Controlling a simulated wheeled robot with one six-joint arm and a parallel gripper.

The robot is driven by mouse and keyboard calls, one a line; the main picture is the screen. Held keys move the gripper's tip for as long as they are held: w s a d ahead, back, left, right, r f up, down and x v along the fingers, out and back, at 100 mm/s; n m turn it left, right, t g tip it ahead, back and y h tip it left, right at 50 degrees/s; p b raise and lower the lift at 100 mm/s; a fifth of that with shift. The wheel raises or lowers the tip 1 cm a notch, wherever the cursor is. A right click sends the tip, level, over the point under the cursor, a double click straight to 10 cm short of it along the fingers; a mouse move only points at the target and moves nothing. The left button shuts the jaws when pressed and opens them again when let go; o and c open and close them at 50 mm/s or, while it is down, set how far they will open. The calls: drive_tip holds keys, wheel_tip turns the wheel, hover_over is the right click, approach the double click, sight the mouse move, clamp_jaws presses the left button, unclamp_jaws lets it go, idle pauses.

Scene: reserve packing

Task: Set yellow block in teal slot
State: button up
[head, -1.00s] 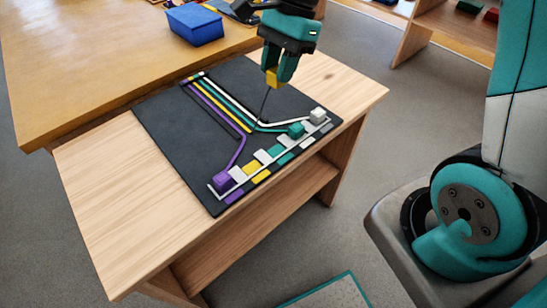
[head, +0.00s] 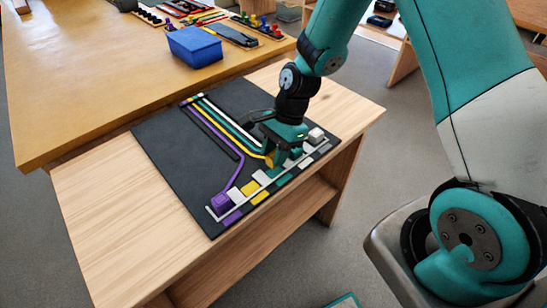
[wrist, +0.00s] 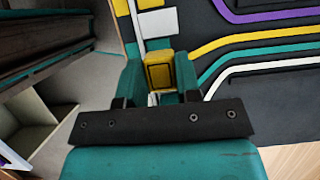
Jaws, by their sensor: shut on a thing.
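My gripper (head: 273,156) is low over the dark board and shut on the yellow block (head: 270,160). In the wrist view, the yellow block (wrist: 159,72) sits upright between the two teal fingers. In the head view it is close to the row of coloured slots, near the teal marking (head: 282,181). The teal slot is largely hidden by my gripper and the block. I cannot tell whether the block touches the board.
A purple block (head: 222,203) stands at the near-left end of the row. A pale block (head: 316,135) stands at the far-right end. Coloured tracks cross the board (head: 180,165). A blue box (head: 195,46) sits on the yellow table behind. Bare wood lies left of the board.

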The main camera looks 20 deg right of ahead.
drive_tip(key=shift+f, duration=1.1)
drive_tip(key=shift+f, duration=0.15)
drive_tip(key=o, duration=0.9)
drive_tip(key=b+v, duration=0.1)
drive_tip(key=v, duration=1.1)
drive_tip(key=s+a+r+n, duration=0.3)
drive_tip(key=s+r+n, duration=0.1)
drive_tip(key=s+n, duration=0.2)
drive_tip(key=s+a+r+n+t, duration=0.1)
drive_tip(key=s+a+r+n, duration=0.2)
drive_tip(key=s+r+n, duration=0.2)
drive_tip(key=s+a+r+n, duration=0.3)
drive_tip(key=s+r+n, duration=0.1)
drive_tip(key=s+n, duration=0.5)
drive_tip(key=shift+a+r+n, duration=0.1)
drive_tip(key=shift+r+n, duration=0.1)
drive_tip(key=shift+n, duration=0.6)
